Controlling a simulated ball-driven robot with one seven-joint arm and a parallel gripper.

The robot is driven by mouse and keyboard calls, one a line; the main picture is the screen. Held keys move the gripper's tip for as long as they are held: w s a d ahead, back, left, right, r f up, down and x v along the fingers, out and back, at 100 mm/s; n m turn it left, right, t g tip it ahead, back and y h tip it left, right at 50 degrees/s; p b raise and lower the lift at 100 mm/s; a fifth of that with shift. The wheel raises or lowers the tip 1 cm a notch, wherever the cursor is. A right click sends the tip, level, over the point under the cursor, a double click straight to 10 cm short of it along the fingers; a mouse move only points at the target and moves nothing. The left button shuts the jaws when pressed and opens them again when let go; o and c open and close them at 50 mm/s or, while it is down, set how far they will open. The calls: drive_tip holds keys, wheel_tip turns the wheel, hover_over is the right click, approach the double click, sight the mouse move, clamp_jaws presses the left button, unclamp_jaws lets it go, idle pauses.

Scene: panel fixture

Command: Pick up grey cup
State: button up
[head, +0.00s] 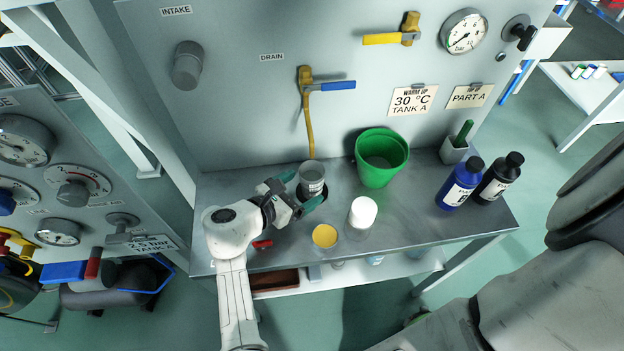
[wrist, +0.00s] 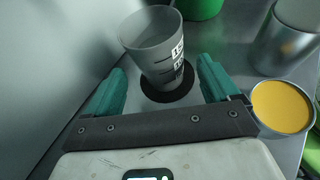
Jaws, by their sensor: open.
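The grey cup (head: 311,178) stands upright on a dark round pad (wrist: 176,91) on the metal bench, below the hose end. In the wrist view the cup (wrist: 156,50) shows dark printed marks on its side. My gripper (head: 297,199) is at the cup in the head view. In the wrist view my gripper (wrist: 160,85) is open, with a green finger to each side and the cup ahead, between and beyond the fingertips. I cannot tell whether a finger touches it.
A green bucket (head: 382,160) stands right of the cup. A white-lidded jar (head: 361,215) and a yellow-topped container (head: 325,237) stand near the front edge. Blue (head: 455,188) and black (head: 497,182) bottles stand at the right. The panel (head: 230,100) rises behind the bench.

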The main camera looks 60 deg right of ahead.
sight(303, 188)
drive_tip(key=shift+p+x, duration=0.35)
drive_tip(key=shift+x, duration=1.65)
drive_tip(key=shift+c, duration=0.3)
drive_tip(key=c, duration=1.1)
